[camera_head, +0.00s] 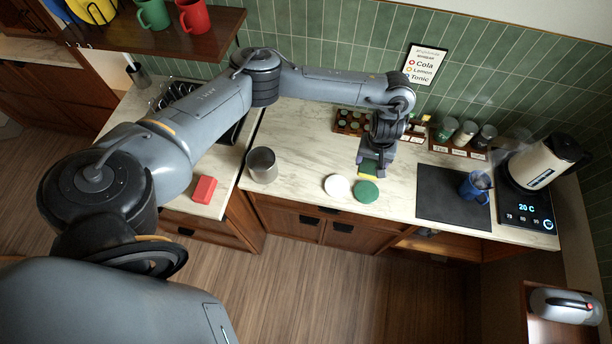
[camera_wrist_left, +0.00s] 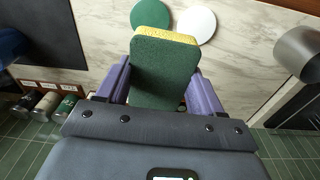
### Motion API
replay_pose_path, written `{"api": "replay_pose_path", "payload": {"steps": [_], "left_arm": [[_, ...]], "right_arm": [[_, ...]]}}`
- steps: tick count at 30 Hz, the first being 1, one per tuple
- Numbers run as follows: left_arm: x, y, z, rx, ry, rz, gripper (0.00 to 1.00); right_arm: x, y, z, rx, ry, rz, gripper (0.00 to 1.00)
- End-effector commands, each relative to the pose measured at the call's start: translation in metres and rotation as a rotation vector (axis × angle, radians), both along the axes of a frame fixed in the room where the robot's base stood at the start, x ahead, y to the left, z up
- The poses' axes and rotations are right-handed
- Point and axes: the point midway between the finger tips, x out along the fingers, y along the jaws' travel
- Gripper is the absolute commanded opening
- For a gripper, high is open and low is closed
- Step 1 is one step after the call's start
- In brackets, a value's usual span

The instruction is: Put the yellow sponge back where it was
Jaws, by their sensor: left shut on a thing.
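The yellow sponge (camera_head: 368,172) is in my left gripper (camera_head: 372,160), above or at the marble counter just behind the green disc. In the left wrist view the sponge (camera_wrist_left: 164,75) shows its dark green scouring side, with a yellow band along its far edge. The purple fingers of my left gripper (camera_wrist_left: 160,90) are shut on its two sides. I cannot tell whether the sponge touches the counter. My right gripper is in neither view.
A white disc (camera_head: 337,187) and a green disc (camera_head: 366,192) lie near the counter's front edge. A metal canister (camera_head: 262,165) and a red block (camera_head: 204,190) are left. A dark mat (camera_head: 440,195), blue mug (camera_head: 474,186) and kettle (camera_head: 541,163) are right. Spice racks (camera_head: 458,150) line the back.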

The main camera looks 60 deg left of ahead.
Motion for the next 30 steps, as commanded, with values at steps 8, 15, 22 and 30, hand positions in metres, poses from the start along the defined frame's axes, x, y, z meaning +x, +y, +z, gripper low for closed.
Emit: {"api": "replay_pose_path", "payload": {"steps": [8, 15, 22, 30], "left_arm": [[-0.05, 0.023, -0.038, 0.002, 0.001, 0.067, 0.22], [-0.08, 0.03, -0.062, 0.004, -0.005, 0.084, 0.22], [-0.097, 0.032, -0.073, 0.008, -0.012, 0.083, 0.22], [-0.114, 0.05, -0.095, 0.011, -0.014, 0.085, 0.22]], "right_arm": [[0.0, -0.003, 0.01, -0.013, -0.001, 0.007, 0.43], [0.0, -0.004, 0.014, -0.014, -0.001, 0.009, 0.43], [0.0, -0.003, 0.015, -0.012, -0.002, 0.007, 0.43], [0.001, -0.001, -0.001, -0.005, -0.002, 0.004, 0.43]]}}
